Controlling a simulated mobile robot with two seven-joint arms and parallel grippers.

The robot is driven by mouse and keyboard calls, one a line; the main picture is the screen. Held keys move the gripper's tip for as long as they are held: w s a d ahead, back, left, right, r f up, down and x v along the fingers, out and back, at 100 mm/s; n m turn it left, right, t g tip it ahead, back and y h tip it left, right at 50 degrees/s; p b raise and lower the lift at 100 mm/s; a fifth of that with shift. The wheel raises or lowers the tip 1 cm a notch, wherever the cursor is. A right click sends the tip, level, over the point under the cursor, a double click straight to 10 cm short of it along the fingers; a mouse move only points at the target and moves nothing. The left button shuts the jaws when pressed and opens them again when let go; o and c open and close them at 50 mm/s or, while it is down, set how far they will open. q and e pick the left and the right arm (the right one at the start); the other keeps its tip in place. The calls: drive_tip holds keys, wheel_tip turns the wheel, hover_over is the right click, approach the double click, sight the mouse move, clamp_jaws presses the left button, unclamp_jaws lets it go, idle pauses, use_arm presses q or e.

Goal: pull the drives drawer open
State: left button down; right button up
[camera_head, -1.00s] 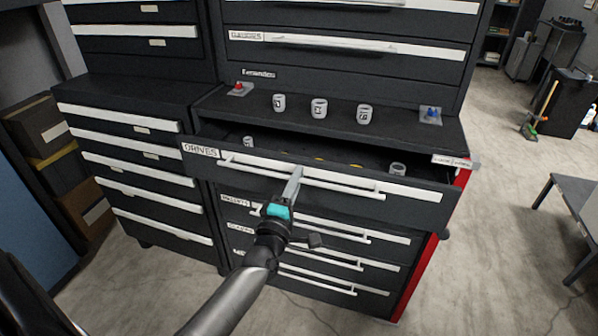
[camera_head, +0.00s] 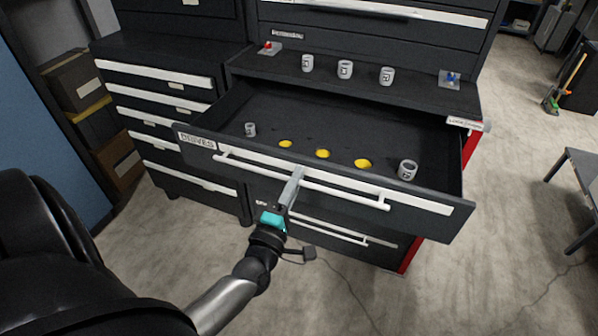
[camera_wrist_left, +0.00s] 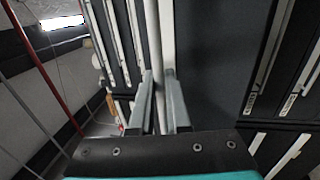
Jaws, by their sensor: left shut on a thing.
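The drives drawer (camera_head: 420,195) is a dark drawer with a white strip, a "DRIVES" label at its left end and a long white bar handle (camera_head: 340,192). It stands well out from the cabinet, its inside showing. My left gripper (camera_head: 292,187) is shut on the handle near its middle. In the left wrist view the two fingers (camera_wrist_left: 160,105) lie either side of the pale handle bar (camera_wrist_left: 167,45). My right gripper is not in view.
Inside the drawer are yellow round spots (camera_head: 322,154) and two grey sockets, one at left (camera_head: 250,129) and one at right (camera_head: 408,170). Three grey sockets (camera_head: 345,69) stand on the ledge above, between a red-knobbed plate (camera_head: 268,47) and a blue-knobbed plate (camera_head: 449,78).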

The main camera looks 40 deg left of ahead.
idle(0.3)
use_arm(q)
drive_tip(key=c, duration=0.9)
unclamp_jaws()
drive_tip(key=shift+s, duration=0.1)
drive_tip(key=v, duration=1.5)
drive_tip(key=shift+f, duration=0.1)
